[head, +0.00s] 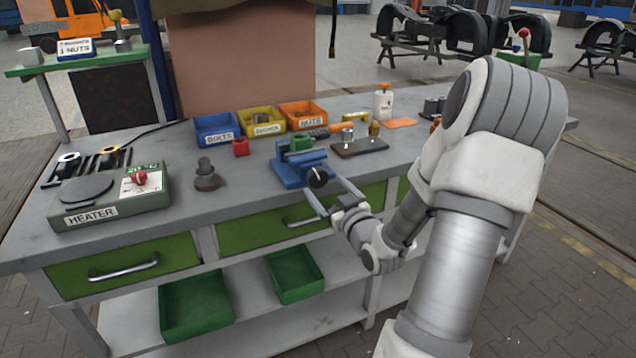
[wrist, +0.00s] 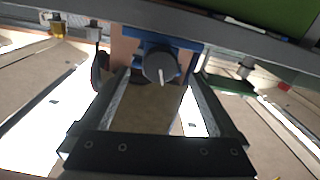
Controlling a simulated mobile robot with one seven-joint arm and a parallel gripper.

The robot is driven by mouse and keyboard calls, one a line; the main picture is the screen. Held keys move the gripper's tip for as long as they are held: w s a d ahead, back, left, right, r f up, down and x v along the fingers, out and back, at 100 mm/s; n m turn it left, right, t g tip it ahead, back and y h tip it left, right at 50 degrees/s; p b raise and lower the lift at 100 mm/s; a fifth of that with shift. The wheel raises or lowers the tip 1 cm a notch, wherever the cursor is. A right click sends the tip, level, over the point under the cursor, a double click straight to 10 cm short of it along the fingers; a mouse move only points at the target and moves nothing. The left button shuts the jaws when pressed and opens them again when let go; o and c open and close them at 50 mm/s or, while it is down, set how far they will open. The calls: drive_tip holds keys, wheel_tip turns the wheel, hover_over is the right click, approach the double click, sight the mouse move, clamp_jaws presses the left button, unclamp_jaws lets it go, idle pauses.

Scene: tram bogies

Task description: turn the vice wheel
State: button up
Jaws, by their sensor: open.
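The blue vice (head: 291,168) stands at the front edge of the grey workbench. Its dark round wheel (head: 318,177) with a pale handle faces the front. In the wrist view the wheel (wrist: 160,66) shows just beyond and between the finger ends, with the blue vice body (wrist: 150,42) behind it. My gripper (head: 328,200) is open and empty, in front of the bench edge. Its two fingers lie on either side of the wheel's line in the wrist view (wrist: 158,85). I cannot tell whether either finger touches the wheel.
A green heater box (head: 112,197) stands at the left of the workbench (head: 240,185). Blue (head: 217,129), yellow (head: 262,121) and orange (head: 302,114) bins stand behind the vice. A dark plate (head: 359,147) lies right of it. Green drawers with bar handles (head: 307,222) lie below the bench top.

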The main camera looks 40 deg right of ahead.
sight(320, 180)
drive_tip(key=x, duration=0.5)
drive_tip(key=shift+w, duration=0.35)
drive_tip(key=c, duration=1.4)
drive_tip(key=m+p, duration=0.1)
drive_tip(key=m, duration=0.4)
drive_tip(key=shift+m+p, duration=0.3)
drive_tip(key=m+p, duration=0.2)
drive_tip(key=m, duration=0.4)
